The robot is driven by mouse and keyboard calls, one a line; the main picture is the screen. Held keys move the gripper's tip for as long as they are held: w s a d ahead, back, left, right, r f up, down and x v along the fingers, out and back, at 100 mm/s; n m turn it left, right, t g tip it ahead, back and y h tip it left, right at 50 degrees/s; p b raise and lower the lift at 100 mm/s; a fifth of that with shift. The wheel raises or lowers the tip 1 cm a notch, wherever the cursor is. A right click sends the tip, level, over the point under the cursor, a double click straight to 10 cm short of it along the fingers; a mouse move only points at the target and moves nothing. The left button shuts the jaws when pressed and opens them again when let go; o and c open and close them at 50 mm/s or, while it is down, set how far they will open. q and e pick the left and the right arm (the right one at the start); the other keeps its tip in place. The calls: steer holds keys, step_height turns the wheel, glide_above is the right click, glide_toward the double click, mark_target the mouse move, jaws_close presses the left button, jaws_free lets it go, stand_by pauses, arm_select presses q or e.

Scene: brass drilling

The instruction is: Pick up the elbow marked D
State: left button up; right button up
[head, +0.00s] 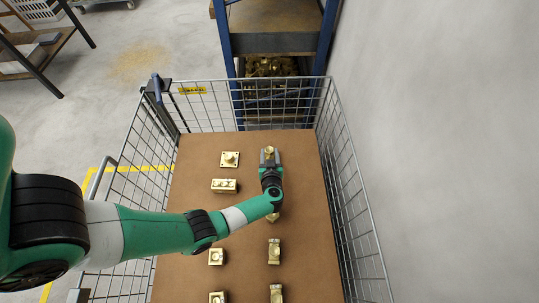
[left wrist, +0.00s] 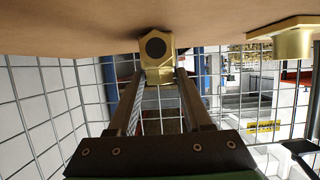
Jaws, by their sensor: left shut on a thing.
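A brass elbow fitting (head: 269,150) is at the far right of the brown board, at the tips of my left gripper (head: 270,160). The left wrist view is upside down. There the brass piece (left wrist: 157,48) shows a dark round bore and sits between the two fingertips of my left gripper (left wrist: 158,76), which is shut on it. The piece is at or very close to the board surface; I cannot tell whether it touches. No letter can be read on it. My right gripper is not in view.
The brown board (head: 190,215) lies inside a wire-mesh cage (head: 348,165). A square-based brass flange (head: 230,158) and a brass block (head: 224,186) stand left of my gripper. Several more brass fittings (head: 274,250) lie nearer. One is partly hidden under my arm.

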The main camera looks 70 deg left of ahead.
mark_target(270, 157)
arm_select(q)
jaws_close()
stand_by(0.8)
steer(key=shift+r, duration=0.1)
step_height(270, 157, up, 18)
steer(key=p, duration=1.5)
steer(key=shift+p, duration=0.3)
